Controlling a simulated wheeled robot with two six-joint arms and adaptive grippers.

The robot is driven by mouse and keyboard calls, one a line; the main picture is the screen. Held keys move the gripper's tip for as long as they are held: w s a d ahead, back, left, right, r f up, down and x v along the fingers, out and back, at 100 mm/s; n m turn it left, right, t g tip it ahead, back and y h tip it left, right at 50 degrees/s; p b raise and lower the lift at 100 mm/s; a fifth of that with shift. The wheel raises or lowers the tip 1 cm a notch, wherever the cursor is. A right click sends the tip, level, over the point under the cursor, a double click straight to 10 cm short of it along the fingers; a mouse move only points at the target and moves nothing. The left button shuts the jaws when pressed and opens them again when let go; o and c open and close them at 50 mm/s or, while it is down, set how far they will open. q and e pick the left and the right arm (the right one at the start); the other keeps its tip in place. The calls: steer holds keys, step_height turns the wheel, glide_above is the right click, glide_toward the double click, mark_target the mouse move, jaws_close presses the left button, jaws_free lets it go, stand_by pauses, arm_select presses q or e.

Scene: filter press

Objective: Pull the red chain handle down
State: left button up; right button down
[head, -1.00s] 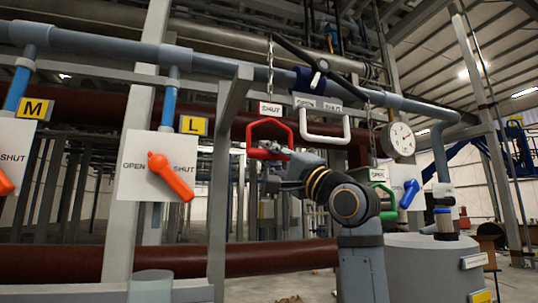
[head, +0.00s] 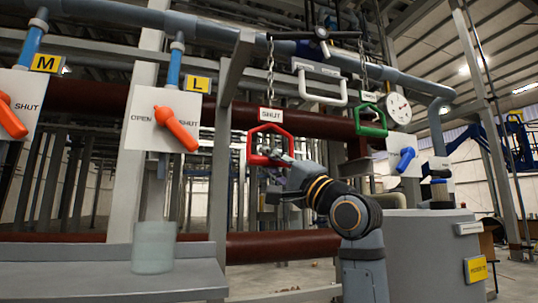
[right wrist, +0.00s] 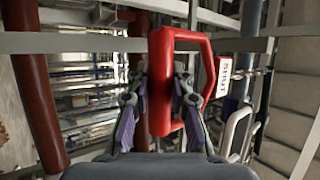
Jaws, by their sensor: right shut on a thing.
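The red chain handle (head: 270,145) hangs from a chain (head: 270,70) under a white SHUT label (head: 270,115), in the middle of the head view. My right gripper (head: 282,157) is shut on its lower bar. In the right wrist view the red handle (right wrist: 160,85) stands between the fingers of my right gripper (right wrist: 162,105). The bar above, from which the chains hang, lies about level. My left gripper is not in view.
A green handle (head: 371,121) hangs on a second chain to the right. A fixed white handle (head: 322,87) is above between them. Orange levers (head: 176,128) on white panels are at the left; a pressure gauge (head: 398,108) and blue lever (head: 405,158) are at the right.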

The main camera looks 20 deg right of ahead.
step_height(320, 180, down, 3)
steer(key=shift+w+a+r, duration=0.1)
steer(key=shift+w, duration=0.05)
steer(key=c, duration=1.2)
jaws_free()
steer(key=shift+r, duration=0.1)
steer(key=shift+o, duration=0.2)
steer(key=v, duration=1.2)
